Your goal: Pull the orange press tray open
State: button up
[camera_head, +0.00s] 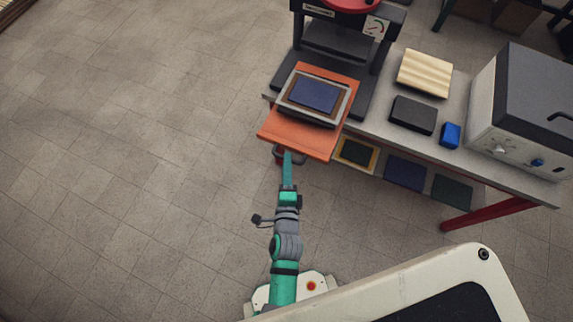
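The orange press tray (300,137) sticks out of the dark press (335,42) past the front edge of the bench. On it lies a framed stack with a blue velvet cover (314,95) on top. A dark, reddish loop-like part, perhaps the tray's handle, shows just below the tray's front edge.
The bench (385,128) carries a cream ribbed block (425,73), a black block (413,115), a small blue block (450,135) and a grey-white machine (525,120). Coloured panels (405,172) sit on a lower shelf. The tiled floor (120,160) at left is clear.

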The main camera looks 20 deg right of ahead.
jog(key=shift+s, duration=0.1)
jog(key=v, duration=1)
jog(key=shift+s+a, duration=0.15)
jog(key=shift+s, duration=0.2)
dwell(0.5)
jog(key=s+a+r+n+y, duration=0.2)
jog(key=s+a+r+n, duration=0.2)
jog(key=n, duration=0.7)
jog(key=s+a+r+n+y, duration=0.2)
jog(key=s+n, duration=0.5)
jog(key=n, duration=0.4)
jog(key=shift+s+a+r+y, duration=0.25)
jog(key=shift+a+r+y, duration=0.15)
jog(key=shift+a+r, duration=0.5)
jog(key=shift+s, duration=0.1)
